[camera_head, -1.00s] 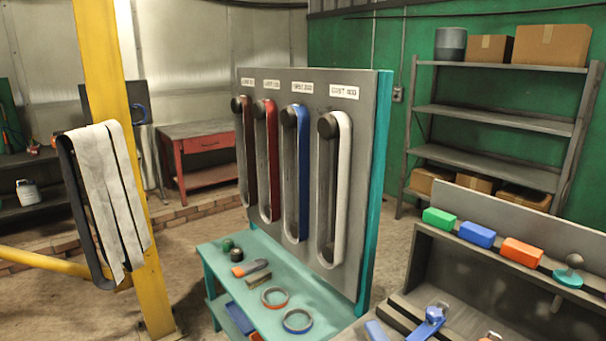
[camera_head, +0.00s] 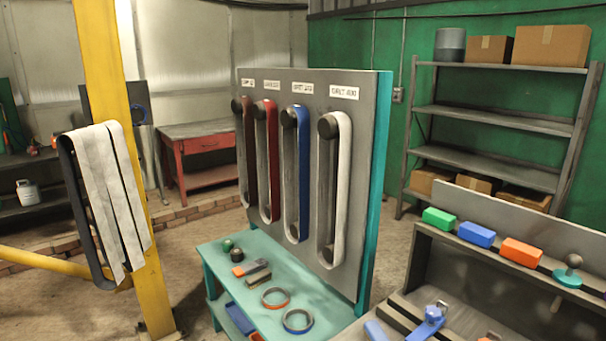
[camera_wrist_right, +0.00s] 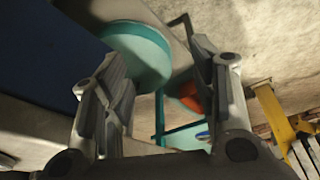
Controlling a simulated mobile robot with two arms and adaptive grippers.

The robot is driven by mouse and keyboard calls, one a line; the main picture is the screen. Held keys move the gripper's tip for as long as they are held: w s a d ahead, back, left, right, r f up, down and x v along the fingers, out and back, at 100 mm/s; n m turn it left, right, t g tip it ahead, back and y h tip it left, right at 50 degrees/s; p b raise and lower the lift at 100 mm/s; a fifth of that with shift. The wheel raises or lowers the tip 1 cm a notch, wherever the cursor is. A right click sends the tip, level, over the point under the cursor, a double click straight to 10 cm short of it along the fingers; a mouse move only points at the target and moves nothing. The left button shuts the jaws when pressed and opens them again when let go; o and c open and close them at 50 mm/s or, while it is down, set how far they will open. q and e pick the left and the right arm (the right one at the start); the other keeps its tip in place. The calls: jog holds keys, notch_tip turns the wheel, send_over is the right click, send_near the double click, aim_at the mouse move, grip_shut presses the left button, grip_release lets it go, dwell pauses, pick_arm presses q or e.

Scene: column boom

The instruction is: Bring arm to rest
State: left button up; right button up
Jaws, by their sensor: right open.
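My right gripper (camera_wrist_right: 165,75) shows only in the right wrist view, where its two grey fingers stand apart. A teal round disc-like thing (camera_wrist_right: 145,52) shows beyond and partly behind the left finger. I see nothing clamped between the fingers. Neither arm shows in the head view, and my left gripper is in no view.
A grey panel (camera_head: 310,200) holds several belts above a teal bench (camera_head: 235,290). A grey bench (camera_head: 400,300) at right bears green, blue and orange blocks. A yellow post (camera_head: 105,60) with white belts (camera_head: 105,190) stands left. Shelving (camera_head: 490,150) stands behind.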

jog(key=s+f+g, duration=0.1)
jog(key=s+f, duration=0.2)
jog(key=f, duration=2)
jog(key=s+d+f+g, duration=0.1)
jog(key=s+d+f, duration=0.2)
jog(key=s+f, duration=1.1)
jog(key=shift+s+f, duration=0.35)
jog(key=shift+s, duration=0.85)
jog(key=shift+c, duration=0.4)
